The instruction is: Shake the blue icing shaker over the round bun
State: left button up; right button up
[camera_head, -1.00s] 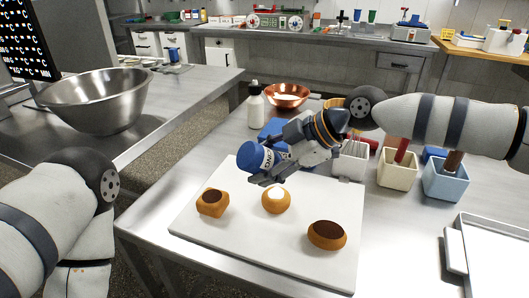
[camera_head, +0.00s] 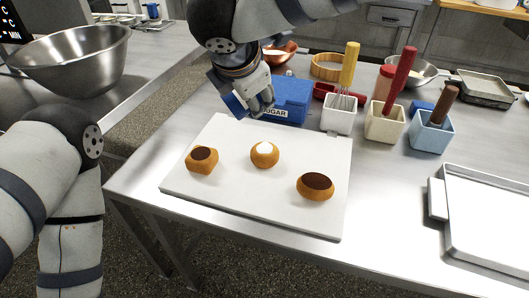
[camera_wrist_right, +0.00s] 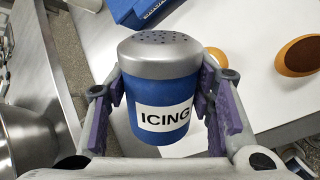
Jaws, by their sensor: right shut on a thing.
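The round bun (camera_head: 265,160) sits in the middle of the white board (camera_head: 225,196), with a white patch on top. My right gripper (camera_head: 250,105) is at the board's back-left edge, behind and left of the round bun. It is shut on the blue icing shaker (camera_head: 233,104), which is mostly hidden by the fingers in the head view. In the right wrist view the shaker (camera_wrist_right: 160,95) shows its silver perforated cap and ICING label between the finger pads. My left arm is at the left of the head view; its gripper is out of view.
A square bun (camera_head: 202,165) and an oval bun (camera_head: 316,190), both brown-topped, flank the round bun. A blue sugar box (camera_head: 291,96) stands behind the board. Utensil pots (camera_head: 338,120) stand at right, a tray (camera_head: 490,240) at front right.

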jog(key=r+n+t+h, duration=0.1)
jog(key=h, duration=0.1)
jog(key=r+t+h, duration=0.1)
jog(key=shift+s+a+r+n+t+h, duration=0.1)
jog(key=shift+a+n+t+h, duration=0.1)
jog(key=shift+n+t+h, duration=0.15)
jog(key=shift+d, duration=0.15)
notch_tip(320, 180, up, 6)
jog(key=shift+r+p, duration=0.1)
jog(key=shift+p, duration=0.75)
pick_arm(q)
jog(key=shift+w+r+t, duration=0.5)
jog(key=shift+w+r, duration=0.55)
jog(key=shift+w, duration=0.1)
pick_arm(e)
jog(key=shift+f, duration=0.2)
